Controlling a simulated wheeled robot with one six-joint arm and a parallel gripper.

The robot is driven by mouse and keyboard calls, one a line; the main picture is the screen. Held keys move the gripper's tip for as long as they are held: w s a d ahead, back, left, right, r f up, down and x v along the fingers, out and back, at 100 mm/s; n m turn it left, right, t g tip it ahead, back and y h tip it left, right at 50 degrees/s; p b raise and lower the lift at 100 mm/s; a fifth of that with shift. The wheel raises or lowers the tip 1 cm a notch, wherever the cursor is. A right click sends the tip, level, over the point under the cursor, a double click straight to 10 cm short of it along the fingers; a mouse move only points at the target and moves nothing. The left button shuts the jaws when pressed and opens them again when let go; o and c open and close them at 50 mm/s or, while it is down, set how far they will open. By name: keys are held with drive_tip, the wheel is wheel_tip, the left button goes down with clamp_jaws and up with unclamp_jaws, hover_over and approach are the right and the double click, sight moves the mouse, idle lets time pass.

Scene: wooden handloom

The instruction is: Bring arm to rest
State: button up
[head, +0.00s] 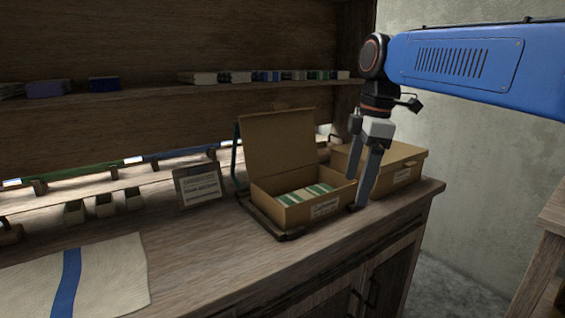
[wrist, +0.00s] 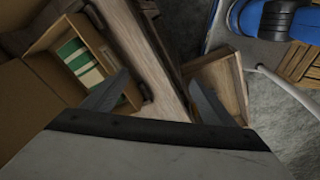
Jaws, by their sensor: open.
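My gripper (head: 362,192) hangs from my blue arm at the right of the head view, its fingers pointing down. It is open, with nothing between the fingers. It is in front of the right end of an open cardboard box (head: 262,190); the gap between them is hard to judge. The box has its lid raised and holds green and cream striped cloth (head: 305,193). In the wrist view the spread fingers (wrist: 158,95) show at the bottom, and the striped cloth (wrist: 80,62) lies in the box to their left.
A closed cardboard box (head: 408,165) stands behind my gripper on the wooden bench (head: 215,260). A small sign (head: 198,185) stands left of the open box. A cream cloth with a blue stripe (head: 105,280) lies at front left. A shelf (head: 180,90) runs along the back.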

drive_tip(key=s+d+f+m+t, duration=0.1)
drive_tip(key=s+d+f+m, duration=0.3)
drive_tip(key=s+f+m, duration=0.2)
drive_tip(key=s+d+f+m+t+h, duration=0.1)
drive_tip(key=s+d+f+m, duration=0.3)
drive_tip(key=s+f, duration=0.3)
drive_tip(key=s+d+f+m+t, duration=0.2)
drive_tip(key=s+d+f+m, duration=0.2)
drive_tip(key=s+f+m, duration=0.3)
wheel_tip(320, 180, down, 3)
drive_tip(key=shift+d+r+m, duration=0.15)
drive_tip(key=shift+d+m, duration=0.05)
drive_tip(key=shift+m, duration=0.1)
